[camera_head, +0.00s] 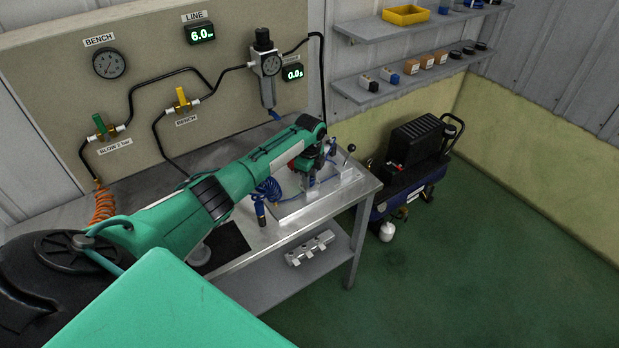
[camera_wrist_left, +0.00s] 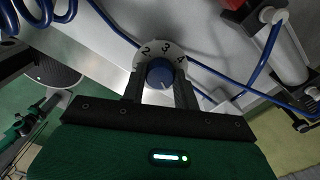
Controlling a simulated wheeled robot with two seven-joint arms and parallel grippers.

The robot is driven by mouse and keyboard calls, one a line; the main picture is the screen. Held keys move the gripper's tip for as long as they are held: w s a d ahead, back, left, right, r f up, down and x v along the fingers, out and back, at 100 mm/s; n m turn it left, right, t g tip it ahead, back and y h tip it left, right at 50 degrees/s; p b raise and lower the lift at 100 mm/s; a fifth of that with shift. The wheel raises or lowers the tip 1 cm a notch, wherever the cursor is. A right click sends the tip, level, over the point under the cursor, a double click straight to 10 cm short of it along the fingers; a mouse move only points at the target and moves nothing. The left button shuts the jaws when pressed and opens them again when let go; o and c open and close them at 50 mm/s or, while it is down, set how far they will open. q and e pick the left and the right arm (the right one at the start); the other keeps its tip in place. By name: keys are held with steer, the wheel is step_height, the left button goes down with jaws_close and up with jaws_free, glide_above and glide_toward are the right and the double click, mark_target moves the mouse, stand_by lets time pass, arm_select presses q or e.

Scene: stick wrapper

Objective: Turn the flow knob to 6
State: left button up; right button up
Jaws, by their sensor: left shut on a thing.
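The flow knob (camera_wrist_left: 160,72) is a round blue knob in the left wrist view, with a pale dial ring (camera_wrist_left: 161,48) around it. The numbers 2, 3 and 4 show on the ring's upper side; the lower part is hidden by my gripper. My left gripper (camera_wrist_left: 159,82) is shut on the knob, one dark finger on each side. A small light mark shows low on the knob, but I cannot tell which number it meets. In the head view my left arm reaches over the bench and its gripper (camera_head: 311,180) is small there; the knob cannot be made out.
The metal bench (camera_head: 330,203) carries blue coiled hoses (camera_head: 268,189) and a small black-knobbed lever (camera_head: 349,156). The line display (camera_head: 201,32) reads 6.0 and another display (camera_head: 293,73) reads about 0.0. A compressor (camera_head: 408,185) stands right of the bench; the green floor beyond is clear.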

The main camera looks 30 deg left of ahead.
arm_select(q)
steer(key=shift+w+r, duration=0.1)
stand_by(0.5)
steer(key=o, duration=1)
steer(key=shift+c, duration=0.2)
step_height(320, 180, up, 14)
steer(key=b, duration=0.3)
steer(key=shift+b, duration=0.35)
